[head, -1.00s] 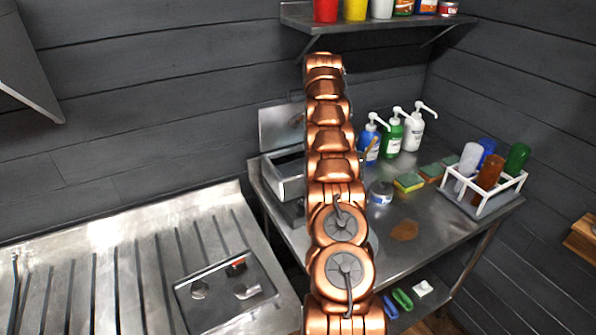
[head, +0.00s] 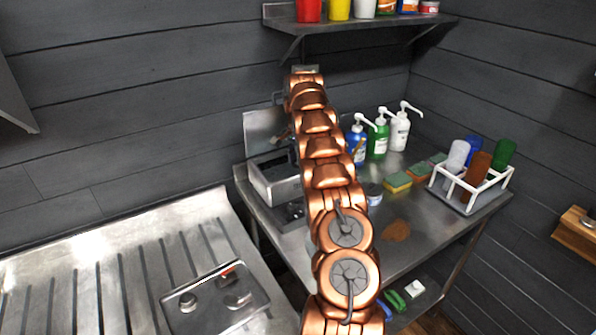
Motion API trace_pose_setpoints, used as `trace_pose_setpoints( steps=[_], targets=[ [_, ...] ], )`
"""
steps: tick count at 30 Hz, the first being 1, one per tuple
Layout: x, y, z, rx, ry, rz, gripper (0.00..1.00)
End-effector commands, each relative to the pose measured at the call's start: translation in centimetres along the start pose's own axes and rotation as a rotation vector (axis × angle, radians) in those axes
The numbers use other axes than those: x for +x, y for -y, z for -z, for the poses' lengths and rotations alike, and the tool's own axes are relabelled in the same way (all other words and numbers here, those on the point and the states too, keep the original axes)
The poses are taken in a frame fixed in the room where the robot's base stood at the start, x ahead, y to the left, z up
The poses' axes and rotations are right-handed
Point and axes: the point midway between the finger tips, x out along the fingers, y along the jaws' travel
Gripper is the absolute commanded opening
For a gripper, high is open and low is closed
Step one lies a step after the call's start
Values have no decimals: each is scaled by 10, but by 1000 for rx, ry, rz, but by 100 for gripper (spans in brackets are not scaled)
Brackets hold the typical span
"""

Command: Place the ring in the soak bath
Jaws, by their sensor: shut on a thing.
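A steel open-topped box (head: 268,187), which looks like the soak bath, stands at the left end of the steel table, with an upright plate (head: 262,131) behind it. My arm covers its right side, and I cannot see what is inside. My gripper is hidden behind my arm, which reaches up and away over the table beside the box. No ring can be made out in this view.
Pump bottles (head: 378,138), sponges (head: 397,182) and a white rack of coloured bottles (head: 470,195) stand on the steel table (head: 375,262). A shelf (head: 350,27) hangs above. A ribbed steel drainboard (head: 130,275) with a knobbed panel (head: 213,303) lies front left.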

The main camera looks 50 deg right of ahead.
Motion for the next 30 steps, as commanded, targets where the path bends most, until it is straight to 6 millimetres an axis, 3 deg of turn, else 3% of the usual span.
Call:
trace_pose_setpoints(
  steps=[8,17,29,30],
  targets=[
    [8,0,0,-1,-1,-1,8],
    [38,0,0,0,0,-1,8],
    [44,1,0,-1,-2,1,8],
    [43,0,0,0,-2,1,53]
  ],
)
